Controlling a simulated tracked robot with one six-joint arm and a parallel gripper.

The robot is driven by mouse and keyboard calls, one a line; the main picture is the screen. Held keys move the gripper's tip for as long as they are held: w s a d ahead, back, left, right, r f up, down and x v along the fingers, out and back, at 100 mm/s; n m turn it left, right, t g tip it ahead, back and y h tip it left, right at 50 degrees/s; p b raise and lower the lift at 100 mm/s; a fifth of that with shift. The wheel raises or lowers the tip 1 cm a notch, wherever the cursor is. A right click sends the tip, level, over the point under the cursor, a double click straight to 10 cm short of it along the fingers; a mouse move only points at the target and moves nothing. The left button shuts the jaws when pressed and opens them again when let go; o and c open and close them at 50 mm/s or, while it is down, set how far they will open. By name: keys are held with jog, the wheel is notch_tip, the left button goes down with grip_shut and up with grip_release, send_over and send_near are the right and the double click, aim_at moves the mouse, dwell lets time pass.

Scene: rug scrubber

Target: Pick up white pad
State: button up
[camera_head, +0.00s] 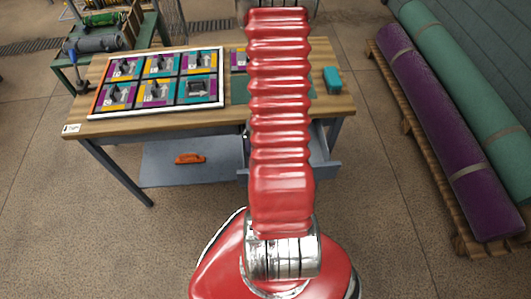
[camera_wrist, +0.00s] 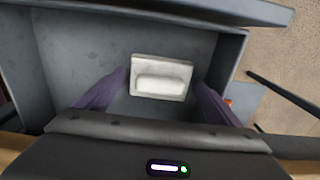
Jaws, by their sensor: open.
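The white pad (camera_wrist: 161,77) lies in a grey open drawer, seen in the wrist view. It is a pale, roughly rectangular block with a raised, brighter middle. My gripper (camera_wrist: 157,90) is open, with its two purple-grey fingers at the left and right of the pad. I cannot tell whether the fingers touch it. The lower edge of the pad is close to the dark gripper body. In the head view the pad and my gripper are hidden behind my red arm.
The grey drawer (camera_wrist: 75,60) has walls around the pad, and the rest of its visible floor is bare. The workbench (camera_head: 200,125) carries a framed panel of coloured tiles (camera_head: 155,85) and a teal block (camera_head: 332,80). An orange tool (camera_head: 190,158) lies on the lower shelf. Rolled rugs (camera_head: 440,120) lie at right.

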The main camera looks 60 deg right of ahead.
jog(key=shift+f, duration=0.1)
dwell(0.5)
jog(key=c, duration=0.8)
jog(key=shift+r, duration=5.05)
jog(key=o, duration=0.4)
jog(key=c, duration=0.6)
